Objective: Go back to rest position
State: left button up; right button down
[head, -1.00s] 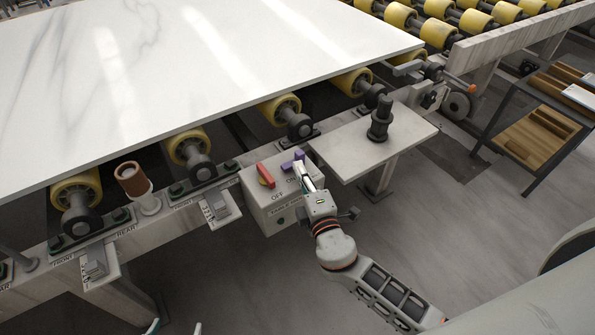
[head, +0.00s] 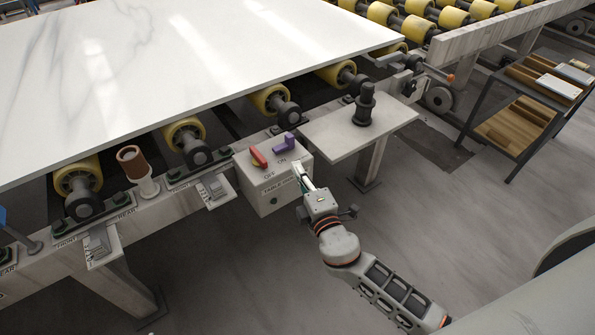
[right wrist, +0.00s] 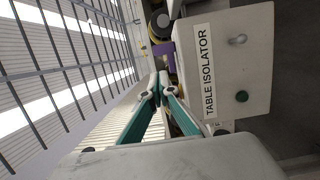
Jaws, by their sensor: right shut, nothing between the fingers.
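My right gripper (head: 299,170) is shut and empty, just in front of the right side of the control box (head: 262,190). In the right wrist view its fingers (right wrist: 159,82) meet, with the white box labelled TABLE ISOLATOR (right wrist: 240,65) beside them. On the box's top are a red switch (head: 258,157) by the OFF mark and a purple switch (head: 285,143) by the ON mark. The purple switch also shows in the right wrist view (right wrist: 162,54), just past the fingertips. My left gripper is not in view.
A large white stone slab (head: 180,60) lies on yellow rollers (head: 183,134) behind the box. A small side plate (head: 345,135) carries a black post (head: 364,104). A shelf cart with wood pieces (head: 515,125) stands at the right. The floor in front is clear.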

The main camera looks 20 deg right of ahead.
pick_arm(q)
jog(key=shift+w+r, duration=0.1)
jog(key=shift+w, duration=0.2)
pick_arm(e)
jog(key=shift+w, duration=0.1)
pick_arm(q)
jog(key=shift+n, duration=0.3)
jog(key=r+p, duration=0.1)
jog(key=p, duration=0.1)
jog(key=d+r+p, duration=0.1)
jog(key=p, duration=0.1)
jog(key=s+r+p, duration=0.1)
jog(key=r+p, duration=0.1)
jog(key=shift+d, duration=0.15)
pick_arm(e)
jog(key=s+f+m+g+y, duration=0.1)
jog(key=s+f+m+g, duration=0.2)
jog(key=s, duration=1.1)
jog(key=s+d+f+m+g+y, duration=0.1)
jog(key=s+f+m+g, duration=0.3)
jog(key=s+f+m, duration=0.5)
jog(key=s+m, duration=0.2)
jog(key=s, duration=0.2)
jog(key=shift+s+f, duration=0.2)
jog(key=shift+s, duration=0.15)
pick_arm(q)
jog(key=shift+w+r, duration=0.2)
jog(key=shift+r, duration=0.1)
